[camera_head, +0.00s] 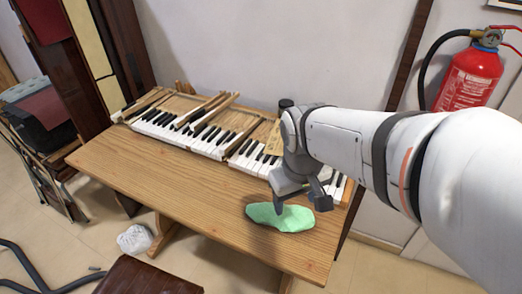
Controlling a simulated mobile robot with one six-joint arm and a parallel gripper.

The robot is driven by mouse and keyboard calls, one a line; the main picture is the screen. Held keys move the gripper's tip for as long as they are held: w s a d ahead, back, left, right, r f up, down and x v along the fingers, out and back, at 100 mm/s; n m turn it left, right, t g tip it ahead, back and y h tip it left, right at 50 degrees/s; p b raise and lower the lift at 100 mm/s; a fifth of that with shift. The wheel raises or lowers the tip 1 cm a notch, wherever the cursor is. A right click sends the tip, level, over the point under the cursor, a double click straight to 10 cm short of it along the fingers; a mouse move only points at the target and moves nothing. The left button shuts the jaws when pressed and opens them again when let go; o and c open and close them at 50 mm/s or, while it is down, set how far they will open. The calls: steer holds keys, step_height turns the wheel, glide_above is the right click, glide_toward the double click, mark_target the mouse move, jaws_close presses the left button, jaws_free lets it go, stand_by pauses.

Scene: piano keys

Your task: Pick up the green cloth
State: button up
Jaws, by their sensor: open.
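The green cloth (277,218) lies flat on the wooden table (180,190), near its front right part. It is pale green and roughly oval. My gripper (299,205) is open above the cloth's right half, its fingers pointing down. One finger overlaps the cloth's upper edge in the picture. I cannot tell whether the fingers touch the cloth. Nothing shows between the fingers.
Several piano key sections (208,137) lie along the back of the table, reaching behind my gripper. A red fire extinguisher (468,78) hangs on the wall at right. A dark brown seat (148,277) stands in front. The table's left front is clear.

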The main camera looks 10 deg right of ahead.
mark_target(270, 205)
steer(key=o, duration=0.8)
steer(key=w+f+n+g+h+b, duration=0.1)
steer(key=w+f+n, duration=0.2)
steer(key=w, duration=0.1)
steer(key=w+a+f+n+g+h+b, duration=0.1)
steer(key=w+f+n, duration=0.2)
steer(key=w+f, duration=0.1)
steer(key=w+a+f+n+g+h+b, duration=0.1)
steer(key=w+f+n, duration=0.2)
steer(key=w+f, duration=0.1)
steer(key=shift+w+a+g, duration=0.2)
steer(key=shift+w+g, duration=0.1)
steer(key=shift+w+f+n, duration=0.2)
steer(key=shift+n, duration=0.2)
steer(key=shift+f+h, duration=0.3)
steer(key=shift+f, duration=0.1)
steer(key=shift+b+x, duration=0.4)
steer(key=shift+x, duration=3.1)
